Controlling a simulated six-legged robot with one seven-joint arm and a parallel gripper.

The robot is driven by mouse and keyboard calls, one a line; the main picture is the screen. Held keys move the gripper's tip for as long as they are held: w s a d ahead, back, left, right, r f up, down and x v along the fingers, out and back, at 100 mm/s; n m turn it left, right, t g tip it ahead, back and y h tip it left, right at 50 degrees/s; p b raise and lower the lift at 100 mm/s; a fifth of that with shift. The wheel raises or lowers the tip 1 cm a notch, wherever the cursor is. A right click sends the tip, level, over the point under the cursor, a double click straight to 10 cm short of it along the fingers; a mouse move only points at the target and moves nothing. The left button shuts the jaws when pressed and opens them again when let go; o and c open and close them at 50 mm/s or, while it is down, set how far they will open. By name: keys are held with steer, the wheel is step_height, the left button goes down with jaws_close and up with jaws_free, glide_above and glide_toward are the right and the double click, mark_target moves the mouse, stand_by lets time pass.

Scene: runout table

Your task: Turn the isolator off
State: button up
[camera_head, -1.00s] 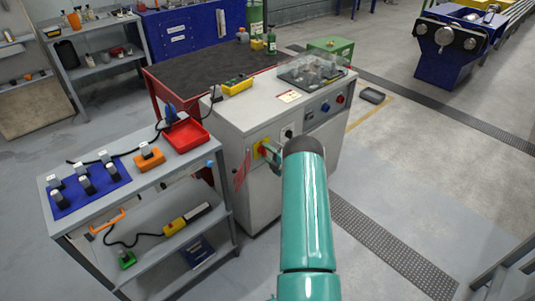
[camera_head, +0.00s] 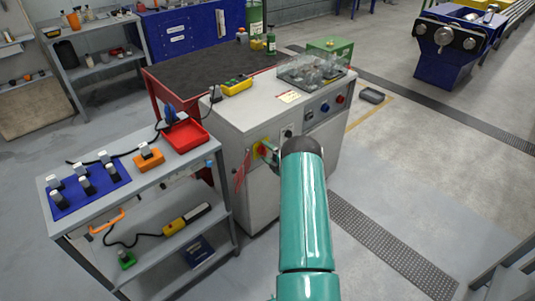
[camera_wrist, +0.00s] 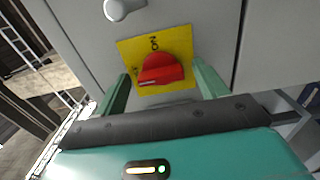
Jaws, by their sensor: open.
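The isolator is a red rotary knob (camera_wrist: 161,69) on a square yellow plate (camera_wrist: 127,49) on the front of a grey cabinet (camera_head: 262,196). In the wrist view its grip bar lies nearly level, slightly tilted, with a pale mark at its left end. Lettering shows on the plate above the knob. My gripper (camera_wrist: 163,74) is open, with one green finger on each side of the knob and gaps between fingers and knob. In the head view my gripper (camera_head: 269,151) partly hides the yellow plate and the red knob (camera_head: 262,147).
A red tag (camera_head: 242,172) hangs left of the plate. A silver handle (camera_wrist: 122,8) sits above it in the wrist view. A grey trolley (camera_head: 92,224) with tools stands left of the cabinet. The floor right of the cabinet is largely clear.

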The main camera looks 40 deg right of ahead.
steer(key=s, duration=1.3)
steer(key=shift+s+d, duration=0.2)
steer(key=shift+s, duration=0.2)
